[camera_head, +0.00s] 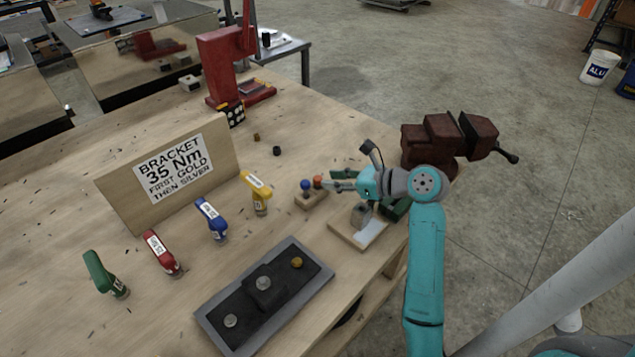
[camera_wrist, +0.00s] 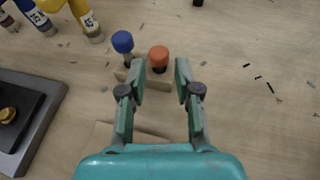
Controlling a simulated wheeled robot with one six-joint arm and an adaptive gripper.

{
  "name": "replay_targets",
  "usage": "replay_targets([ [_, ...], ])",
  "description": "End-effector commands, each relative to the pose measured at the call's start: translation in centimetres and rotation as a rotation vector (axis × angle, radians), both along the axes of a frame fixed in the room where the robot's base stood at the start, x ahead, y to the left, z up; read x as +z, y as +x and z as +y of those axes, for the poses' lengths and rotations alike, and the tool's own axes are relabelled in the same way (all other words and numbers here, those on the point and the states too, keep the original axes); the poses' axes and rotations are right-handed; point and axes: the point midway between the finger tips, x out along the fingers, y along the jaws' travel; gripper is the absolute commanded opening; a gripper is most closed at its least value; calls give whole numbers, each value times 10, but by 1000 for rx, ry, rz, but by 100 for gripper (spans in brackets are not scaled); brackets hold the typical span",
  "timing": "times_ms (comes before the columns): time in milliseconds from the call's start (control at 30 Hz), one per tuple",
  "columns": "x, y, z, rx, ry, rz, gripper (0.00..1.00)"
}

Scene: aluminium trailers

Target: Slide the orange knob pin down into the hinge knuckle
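The orange knob pin (camera_head: 318,181) stands upright in a small wooden block (camera_head: 311,200), beside a blue knob pin (camera_head: 306,185). In the wrist view the orange knob (camera_wrist: 158,55) lies between and slightly beyond my fingertips, with the blue knob (camera_wrist: 122,42) just left of the left finger. My gripper (camera_wrist: 161,71) is open and empty; its fingers straddle the orange pin's line without visible contact. In the head view my gripper (camera_head: 335,185) reaches in from the right. A grey metal block (camera_head: 361,215), possibly the hinge knuckle, sits on a pale board (camera_head: 345,236) below my wrist; its hole is not visible.
A dark red vise (camera_head: 447,138) stands behind my arm at the table's right edge. Yellow (camera_head: 256,187), blue (camera_head: 211,219), red and green tools stand to the left. A dark tray (camera_head: 265,290) with a bracket lies in front. A sign (camera_head: 170,170) stands behind the tools.

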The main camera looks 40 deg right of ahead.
Motion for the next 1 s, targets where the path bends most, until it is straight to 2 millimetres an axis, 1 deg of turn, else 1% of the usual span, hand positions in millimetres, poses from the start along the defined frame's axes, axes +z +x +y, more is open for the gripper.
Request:
replay_targets([
  [67,-2,5,3,3,1,0,32],
  [300,-14,34,13,3,0,0,32],
  [400,-18,42,15,1,-1,0,32],
  [500,-19,45,16,1,-1,0,32],
  [700,-19,45,16,0,-1,0,32],
  [767,-19,45,15,0,-1,0,18],
  [800,-19,45,15,0,-1,0,8],
  [833,-19,45,15,0,-1,0,1],
  [1000,-19,45,15,0,-1,0,0],
])
